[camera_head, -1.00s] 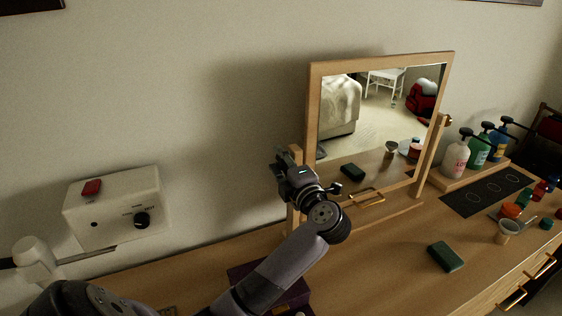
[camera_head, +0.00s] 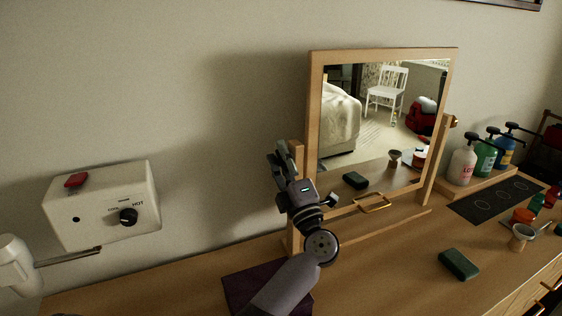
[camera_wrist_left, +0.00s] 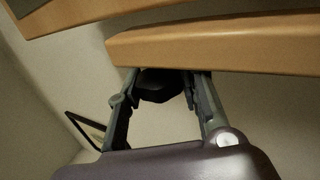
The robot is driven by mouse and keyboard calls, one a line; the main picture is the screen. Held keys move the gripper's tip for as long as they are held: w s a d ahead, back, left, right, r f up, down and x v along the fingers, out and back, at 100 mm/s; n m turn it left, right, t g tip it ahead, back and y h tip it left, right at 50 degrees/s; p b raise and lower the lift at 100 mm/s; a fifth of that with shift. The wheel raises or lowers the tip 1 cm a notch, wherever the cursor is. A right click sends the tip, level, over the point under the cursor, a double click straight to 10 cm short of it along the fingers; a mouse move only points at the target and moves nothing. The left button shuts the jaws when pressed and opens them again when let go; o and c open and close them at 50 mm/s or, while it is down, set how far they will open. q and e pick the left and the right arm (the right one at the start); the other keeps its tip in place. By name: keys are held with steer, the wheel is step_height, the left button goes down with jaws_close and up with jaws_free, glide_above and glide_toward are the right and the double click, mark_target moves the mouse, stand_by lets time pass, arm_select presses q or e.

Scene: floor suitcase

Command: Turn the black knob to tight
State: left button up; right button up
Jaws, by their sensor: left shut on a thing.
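The mirror (camera_head: 383,120) stands in a wooden frame on the wooden dresser, between two posts. My left gripper (camera_head: 282,158) is at the mirror's left post (camera_head: 296,190). In the left wrist view, its two fingers (camera_wrist_left: 163,78) are shut on a dark round black knob (camera_wrist_left: 160,88), just below a wooden bar (camera_wrist_left: 220,45). In the head view this knob is hidden by the gripper, and no tightness marking can be read. My right gripper is not in view.
A white wall box (camera_head: 103,205) with a red switch and its own black dial (camera_head: 128,217) is at the left. A purple box (camera_head: 240,290) lies below my left arm.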

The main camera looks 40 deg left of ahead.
arm_select(q)
steer(key=shift+f, duration=0.1)
steer(key=o, duration=1.1)
steer(key=shift+o, duration=0.2)
steer(key=v, duration=1.2)
